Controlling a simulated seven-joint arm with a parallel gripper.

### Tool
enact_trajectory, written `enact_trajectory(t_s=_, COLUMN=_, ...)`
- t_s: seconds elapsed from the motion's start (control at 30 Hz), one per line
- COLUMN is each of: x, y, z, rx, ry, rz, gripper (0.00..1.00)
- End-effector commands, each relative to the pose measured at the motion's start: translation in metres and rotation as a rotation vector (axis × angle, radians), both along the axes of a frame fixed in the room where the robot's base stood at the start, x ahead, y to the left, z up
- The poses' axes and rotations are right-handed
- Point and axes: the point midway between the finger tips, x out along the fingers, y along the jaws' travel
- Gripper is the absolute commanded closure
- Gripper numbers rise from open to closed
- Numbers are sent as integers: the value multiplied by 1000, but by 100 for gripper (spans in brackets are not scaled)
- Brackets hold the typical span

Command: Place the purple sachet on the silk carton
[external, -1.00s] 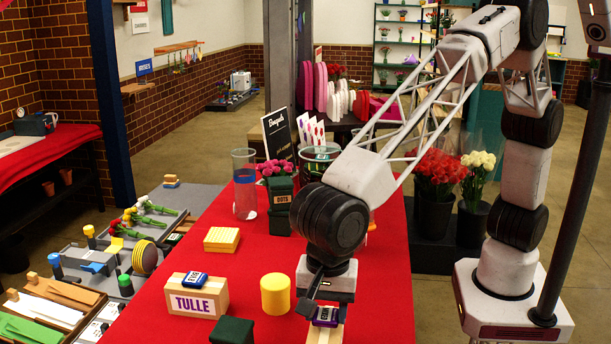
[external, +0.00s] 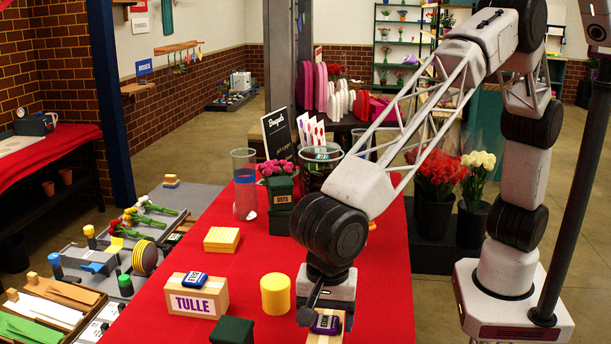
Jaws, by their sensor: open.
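The purple sachet (external: 326,324) rests on the top of a tan wooden carton (external: 322,340) at the bottom of the external view. That carton's label is not in sight, so I cannot read whether it says silk. My gripper (external: 315,314) points down right at the sachet and is open. One dark finger shows at the sachet's left side; the other finger is hidden. The sachet appears to lie flat on the carton.
The TULLE carton (external: 196,299) stands to the left with a blue sachet (external: 194,281) on it. A yellow cylinder (external: 275,294) and a dark green box (external: 232,331) stand close by.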

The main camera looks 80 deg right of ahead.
Motion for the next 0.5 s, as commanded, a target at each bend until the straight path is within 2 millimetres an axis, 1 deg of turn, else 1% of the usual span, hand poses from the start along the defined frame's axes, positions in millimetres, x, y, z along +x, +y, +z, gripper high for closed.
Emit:
enact_trajectory(t_s=0.27, x=0, y=0, z=5, rx=1, ry=-1, rz=0, gripper=27)
enact_trajectory(t_s=0.37, x=0, y=0, z=12, rx=1, ry=-1, rz=0, gripper=27)
enact_trajectory(t_s=0.5, x=0, y=0, z=28, rx=2, ry=-1, rz=0, gripper=27)
